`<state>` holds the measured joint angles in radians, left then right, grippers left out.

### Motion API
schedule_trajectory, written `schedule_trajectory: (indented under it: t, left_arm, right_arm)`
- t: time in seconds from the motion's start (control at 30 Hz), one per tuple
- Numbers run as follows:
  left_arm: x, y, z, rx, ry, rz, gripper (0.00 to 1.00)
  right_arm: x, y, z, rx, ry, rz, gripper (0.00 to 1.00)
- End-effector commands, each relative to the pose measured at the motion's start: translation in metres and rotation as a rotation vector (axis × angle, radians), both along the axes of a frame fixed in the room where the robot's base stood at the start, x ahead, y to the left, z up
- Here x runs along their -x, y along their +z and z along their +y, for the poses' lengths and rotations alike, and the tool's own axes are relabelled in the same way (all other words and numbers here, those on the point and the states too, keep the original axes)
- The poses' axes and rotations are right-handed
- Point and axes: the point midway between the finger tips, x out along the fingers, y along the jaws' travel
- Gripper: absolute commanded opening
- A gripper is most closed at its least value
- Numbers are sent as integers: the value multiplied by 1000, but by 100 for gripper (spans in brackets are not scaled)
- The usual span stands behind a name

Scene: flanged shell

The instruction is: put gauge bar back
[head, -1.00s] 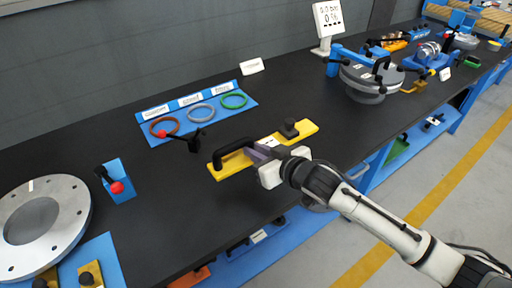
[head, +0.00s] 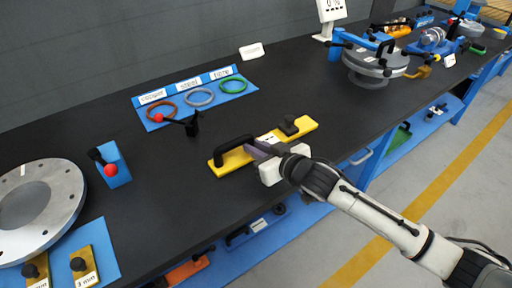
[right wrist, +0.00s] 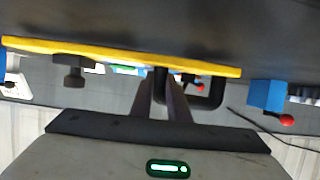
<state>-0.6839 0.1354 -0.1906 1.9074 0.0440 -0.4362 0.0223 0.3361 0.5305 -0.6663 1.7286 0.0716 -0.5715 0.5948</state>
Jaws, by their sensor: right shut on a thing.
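The gauge bar (head: 296,133) is a flat yellow bar with a black arched handle (head: 228,147) and a black knob (head: 290,126). It is over the front middle of the black bench in the head view. My right gripper (head: 262,150) is shut on it at the handle part; the fingers hide some of the bar. In the right wrist view the bar (right wrist: 140,57) runs across the top, with my gripper's fingers (right wrist: 165,90) at the handle. The exact gap between bar and bench cannot be told. My left gripper is not in view.
A grey flanged shell (head: 368,75) stands further right.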

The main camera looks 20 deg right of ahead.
Motion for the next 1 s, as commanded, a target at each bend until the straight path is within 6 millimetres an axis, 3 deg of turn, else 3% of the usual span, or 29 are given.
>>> schedule_trajectory:
  t: [0.7, 0.73, 0.83, 1.0]
  left_arm:
    - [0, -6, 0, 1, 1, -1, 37]
    - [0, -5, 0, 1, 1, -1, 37]
    - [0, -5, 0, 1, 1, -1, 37]
    - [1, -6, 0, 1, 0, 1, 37]
  right_arm:
    - [-1, -8, 1, -2, 3, -10, 0]
    - [-1, -7, 1, -1, 3, -10, 19]
    - [-1, -7, 1, -2, 2, -9, 36]
    - [-1, -8, 1, -2, 1, -7, 37]
